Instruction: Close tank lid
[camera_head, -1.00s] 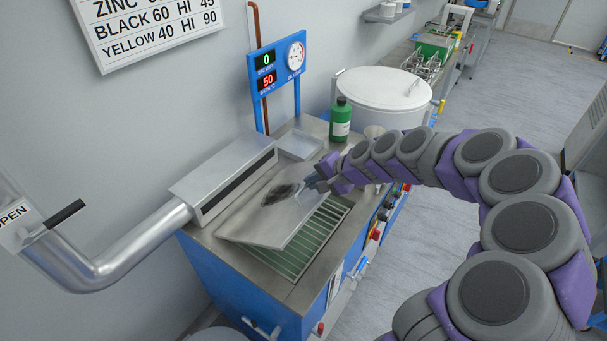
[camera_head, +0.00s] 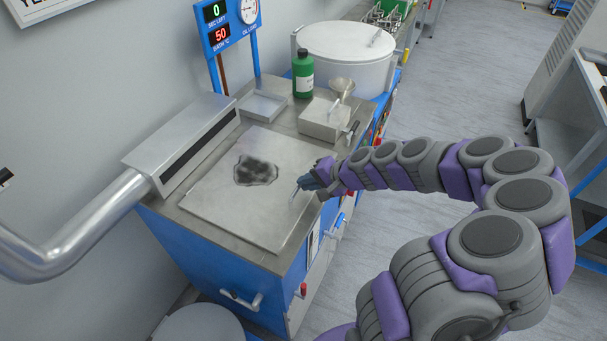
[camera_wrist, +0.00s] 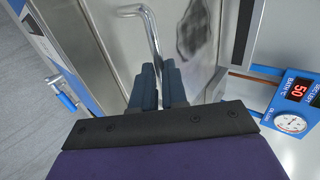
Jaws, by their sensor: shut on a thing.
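The tank lid (camera_head: 235,205) is a square grey metal plate with a dark sooty patch. In the head view it lies flat over the tank opening, and no green grating shows. My gripper (camera_head: 308,187) is at the lid's right edge. In the wrist view my gripper (camera_wrist: 158,85) has its dark fingers shut on the bent metal lid handle (camera_wrist: 150,30). Part of the handle is hidden between the fingers. The lid's dark patch also shows in the wrist view (camera_wrist: 195,35).
A slotted metal hood (camera_head: 185,145) runs along the lid's left. A green bottle (camera_head: 303,75), a metal box (camera_head: 325,118) and a shallow tray (camera_head: 263,106) stand behind it. A white drum (camera_head: 345,60) is at the back. The floor at right is open.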

